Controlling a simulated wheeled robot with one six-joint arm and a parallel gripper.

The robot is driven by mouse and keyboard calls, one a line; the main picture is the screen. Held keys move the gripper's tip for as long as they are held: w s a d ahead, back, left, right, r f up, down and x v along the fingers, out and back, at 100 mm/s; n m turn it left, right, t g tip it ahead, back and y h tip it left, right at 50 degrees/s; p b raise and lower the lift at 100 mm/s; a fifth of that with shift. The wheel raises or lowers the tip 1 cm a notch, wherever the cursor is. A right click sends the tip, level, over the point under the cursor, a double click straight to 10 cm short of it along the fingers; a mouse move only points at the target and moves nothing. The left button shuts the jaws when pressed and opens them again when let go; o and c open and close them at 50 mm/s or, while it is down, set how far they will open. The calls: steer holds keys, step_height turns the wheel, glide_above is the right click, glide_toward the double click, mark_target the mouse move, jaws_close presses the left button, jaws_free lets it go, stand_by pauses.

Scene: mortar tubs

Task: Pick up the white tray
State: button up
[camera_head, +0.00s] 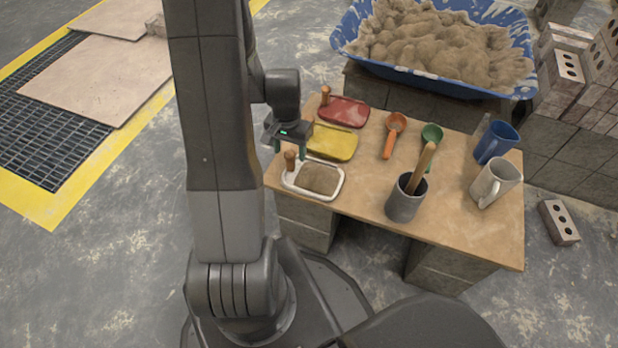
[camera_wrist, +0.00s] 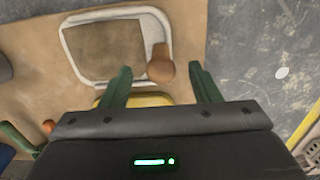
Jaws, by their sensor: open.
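The white tray (camera_head: 329,193) lies at the near left corner of the wooden table, with brown mortar in it and a wooden handle (camera_head: 291,160) standing at its left end. In the wrist view the white tray (camera_wrist: 168,32) shows at the top, with its handle's rounded end (camera_wrist: 160,70) closest to me. My gripper (camera_head: 284,148) is above the table's left edge, over the handle's side of the tray. In the wrist view its two green fingers (camera_wrist: 160,82) are apart, with the handle's end in line with the gap between them. I see no contact.
A yellow tray (camera_head: 335,143) and a red tray (camera_head: 345,111) lie behind the white one. A blue mortar tub (camera_head: 430,78) is behind.

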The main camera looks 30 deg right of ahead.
mark_target(291, 162)
steer(key=shift+f+b, duration=1.25)
steer(key=shift+f, duration=1.8)
steer(key=shift+w+r, duration=0.1)
jaws_close()
